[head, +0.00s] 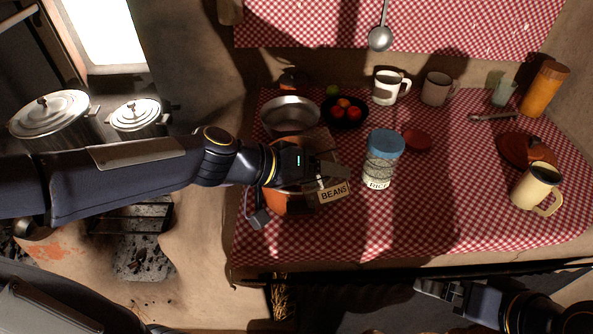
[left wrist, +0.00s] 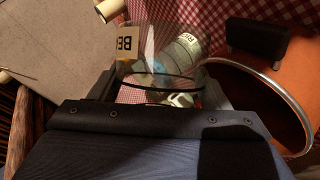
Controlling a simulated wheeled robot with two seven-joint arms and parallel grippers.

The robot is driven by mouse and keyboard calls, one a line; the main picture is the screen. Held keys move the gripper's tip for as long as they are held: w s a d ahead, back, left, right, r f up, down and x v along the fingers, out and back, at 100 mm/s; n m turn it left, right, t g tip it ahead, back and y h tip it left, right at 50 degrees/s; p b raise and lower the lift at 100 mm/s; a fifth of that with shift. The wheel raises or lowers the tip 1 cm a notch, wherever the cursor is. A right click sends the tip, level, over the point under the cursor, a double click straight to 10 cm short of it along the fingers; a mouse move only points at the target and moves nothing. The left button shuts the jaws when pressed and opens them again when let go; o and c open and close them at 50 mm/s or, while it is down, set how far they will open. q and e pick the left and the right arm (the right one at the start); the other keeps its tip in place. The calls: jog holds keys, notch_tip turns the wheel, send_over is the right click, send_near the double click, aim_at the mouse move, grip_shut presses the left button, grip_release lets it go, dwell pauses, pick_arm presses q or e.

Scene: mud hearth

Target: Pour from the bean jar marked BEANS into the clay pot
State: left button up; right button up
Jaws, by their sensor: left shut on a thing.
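My left gripper (head: 318,172) is shut on the bean jar, a clear glass jar (left wrist: 160,68). Its BEANS tag (head: 332,192) faces the head camera, and part of the tag (left wrist: 127,44) shows in the left wrist view. My gripper hides most of the jar in the head view; I cannot tell its tilt or contents. The orange clay pot (head: 291,204) stands on the cloth at the counter's left end, partly under my left gripper. Its open rim (left wrist: 284,92) shows beside the jaws in the left wrist view. My right gripper (head: 437,291) is low at the right, before the counter.
A blue-lidded RICE jar (head: 379,165) stands just right of the held jar. A metal bowl (head: 290,113), a dark fruit bowl (head: 345,119) and mugs (head: 388,90) stand behind. A yellow jug (head: 535,186) is far right. The cloth front middle (head: 430,220) is clear.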

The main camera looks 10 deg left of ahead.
pick_arm(q)
jog(key=f+m+t+y+b, duration=0.1)
jog(key=b, duration=0.2)
jog(key=shift+f+m, duration=0.3)
jog(key=shift+m, duration=0.1)
jog(key=shift+s+d+r+m+t+y+p, duration=0.2)
jog(key=shift+s+r+m+t+y, duration=0.1)
jog(key=shift+r+m+t, duration=0.15)
jog(key=shift+s+d+r+m+t+y+p, duration=0.25)
jog(key=shift+r+m+t, duration=0.15)
jog(key=shift+t, duration=0.15)
jog(key=shift+s+f+m+t, duration=0.15)
jog(key=shift+f+m+t, duration=0.1)
jog(key=shift+t, duration=0.15)
jog(key=shift+s+d+f+m+t+y+p, duration=0.15)
jog(key=shift+f+m+t+y+p, duration=0.1)
jog(key=shift+m+t+p, duration=0.5)
jog(key=shift+f+p, duration=0.25)
jog(key=shift+p, duration=0.15)
pick_arm(e)
jog(key=shift+f, duration=0.45)
pick_arm(q)
jog(key=shift+s+f, duration=0.1)
jog(key=shift+s, duration=0.05)
pick_arm(e)
jog(key=shift+s, duration=0.1)
